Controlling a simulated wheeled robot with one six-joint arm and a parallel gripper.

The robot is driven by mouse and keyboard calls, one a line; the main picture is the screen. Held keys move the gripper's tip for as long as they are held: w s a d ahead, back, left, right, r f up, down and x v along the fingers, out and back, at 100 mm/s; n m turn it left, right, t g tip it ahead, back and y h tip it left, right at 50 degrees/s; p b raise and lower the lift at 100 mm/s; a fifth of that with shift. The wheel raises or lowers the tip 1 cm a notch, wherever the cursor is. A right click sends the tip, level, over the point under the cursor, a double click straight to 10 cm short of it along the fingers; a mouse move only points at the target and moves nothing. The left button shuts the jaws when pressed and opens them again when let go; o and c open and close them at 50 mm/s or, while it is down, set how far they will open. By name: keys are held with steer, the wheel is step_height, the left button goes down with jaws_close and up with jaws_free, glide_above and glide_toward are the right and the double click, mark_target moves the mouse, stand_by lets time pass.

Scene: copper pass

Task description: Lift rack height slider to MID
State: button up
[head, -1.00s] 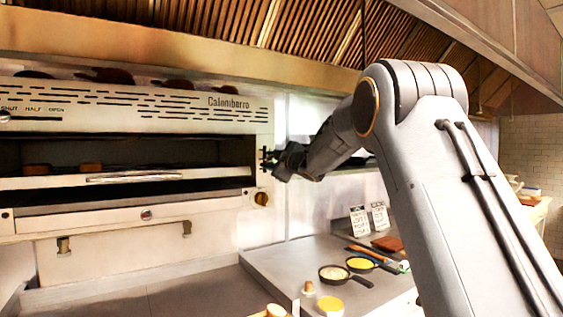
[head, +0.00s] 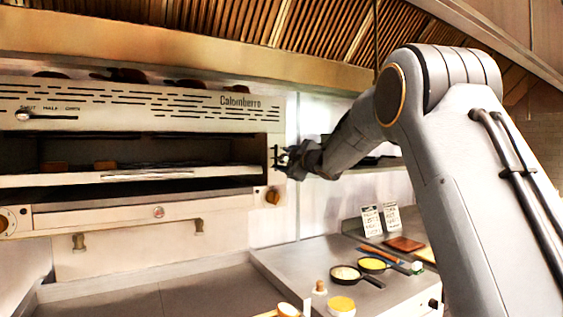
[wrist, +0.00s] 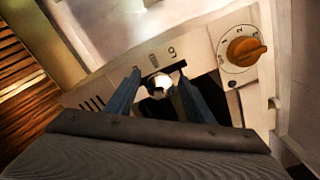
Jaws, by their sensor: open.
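The rack height slider is a small pale, shiny knob (wrist: 161,85) in a dark slot on the broiler's right front panel (wrist: 205,55). In the wrist view the knob lies between the two blue-grey fingers of my gripper (wrist: 160,76), which are apart; I cannot tell whether either touches it. Marks by the slot are too small to read, so I cannot tell the slider's setting.
An orange dial (wrist: 244,51) is beside the slot; it also shows below my gripper in the head view (head: 272,197). A long handle (head: 147,175) crosses the broiler front. Pans (head: 346,273) and a board (head: 404,244) are on the lower right counter.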

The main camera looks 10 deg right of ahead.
steer(key=shift+b+v, duration=1)
steer(key=shift+v, duration=2.05)
steer(key=shift+f, duration=0.1)
steer(key=s+d+f+m+g+h, duration=0.4)
steer(key=s+f, duration=0.4)
steer(key=f, duration=0.5)
steer(key=s+d+f+m+g+h, duration=0.25)
steer(key=s+f+m, duration=0.5)
steer(key=f, duration=0.65)
steer(key=s+f+m+g, duration=0.1)
steer(key=s+f, duration=0.4)
steer(key=s, duration=0.5)
steer(key=s+f+m+g, duration=0.2)
steer(key=s+f+g, duration=0.2)
steer(key=s, duration=0.7)
steer(key=s+a+f+m+g, duration=0.1)
steer(key=s+f+g, duration=0.2)
steer(key=s+f, duration=0.4)
steer(key=s+h, duration=0.1)
steer(key=s, duration=0.2)
steer(key=shift+s+f, duration=0.3)
steer(key=shift+f, duration=0.1)
steer(key=shift+a+m+g, duration=0.1)
steer(key=shift+m+g, duration=0.15)
